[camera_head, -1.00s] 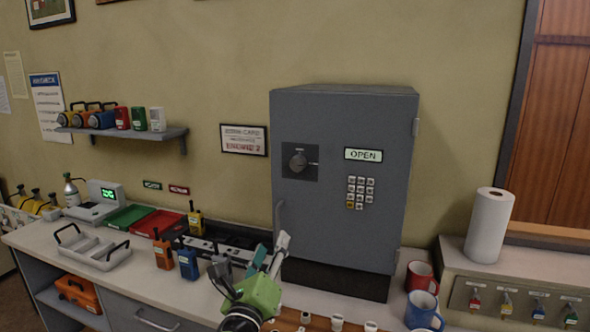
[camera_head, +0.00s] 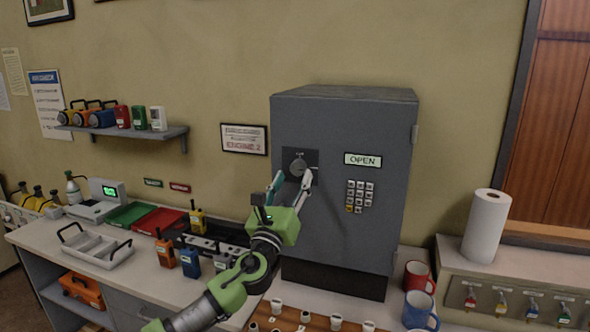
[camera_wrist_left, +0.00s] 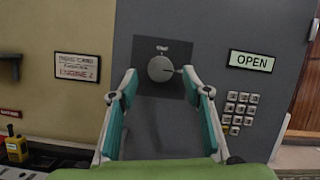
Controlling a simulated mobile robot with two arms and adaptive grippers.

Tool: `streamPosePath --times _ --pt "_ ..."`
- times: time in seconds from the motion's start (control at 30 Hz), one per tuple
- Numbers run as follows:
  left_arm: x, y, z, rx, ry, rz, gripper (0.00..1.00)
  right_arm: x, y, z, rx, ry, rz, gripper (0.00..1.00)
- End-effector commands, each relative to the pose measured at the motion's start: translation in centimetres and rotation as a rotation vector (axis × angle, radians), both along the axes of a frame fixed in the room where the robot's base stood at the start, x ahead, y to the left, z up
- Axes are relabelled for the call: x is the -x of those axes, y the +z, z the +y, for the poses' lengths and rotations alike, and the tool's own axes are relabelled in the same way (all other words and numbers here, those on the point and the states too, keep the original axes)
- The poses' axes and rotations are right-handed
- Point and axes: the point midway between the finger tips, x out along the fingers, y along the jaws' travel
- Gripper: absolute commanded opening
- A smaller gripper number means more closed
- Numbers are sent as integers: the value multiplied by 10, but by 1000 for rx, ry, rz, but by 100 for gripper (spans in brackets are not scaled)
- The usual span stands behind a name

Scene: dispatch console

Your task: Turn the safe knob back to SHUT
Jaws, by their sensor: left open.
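The safe (camera_head: 340,240) is a grey box on the counter with its door closed and a lit sign reading OPEN (camera_head: 363,159). Its round knob (camera_head: 299,165) sits on a dark square plate at the upper left of the door. In the left wrist view the knob (camera_wrist_left: 161,69) has a pointer toward the right, and a small label above it. My left gripper (camera_head: 291,180) is open just below the knob. In the left wrist view its teal-padded fingers (camera_wrist_left: 164,88) stand apart on either side below the knob, with nothing between them. My right gripper is not in view.
A keypad (camera_head: 359,196) is on the door right of the knob. Radios (camera_head: 190,262) and trays (camera_head: 95,248) stand on the counter at left.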

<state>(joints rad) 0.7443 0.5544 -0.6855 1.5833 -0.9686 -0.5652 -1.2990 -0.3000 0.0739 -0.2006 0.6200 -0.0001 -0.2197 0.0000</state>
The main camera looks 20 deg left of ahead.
Motion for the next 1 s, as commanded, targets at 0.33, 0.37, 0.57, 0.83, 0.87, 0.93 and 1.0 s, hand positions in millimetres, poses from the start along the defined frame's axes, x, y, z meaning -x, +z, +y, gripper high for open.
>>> streamPosePath --times 0.33,0.37,0.57,0.83,0.87,0.93,1.0 --pt "-23 9 -1 0 -1 1 44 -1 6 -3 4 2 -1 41" --pt "-24 9 -1 0 -1 1 44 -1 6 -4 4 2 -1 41" --pt "-23 9 -1 1 -2 1 44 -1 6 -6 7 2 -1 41" --pt "-23 9 -1 1 -1 1 6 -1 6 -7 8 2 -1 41" --pt "-23 9 -1 2 -1 1 6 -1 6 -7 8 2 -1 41" --pt "-23 9 -1 4 -1 1 6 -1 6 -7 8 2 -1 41" --pt "-23 9 -1 11 -1 1 6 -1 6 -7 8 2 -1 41"
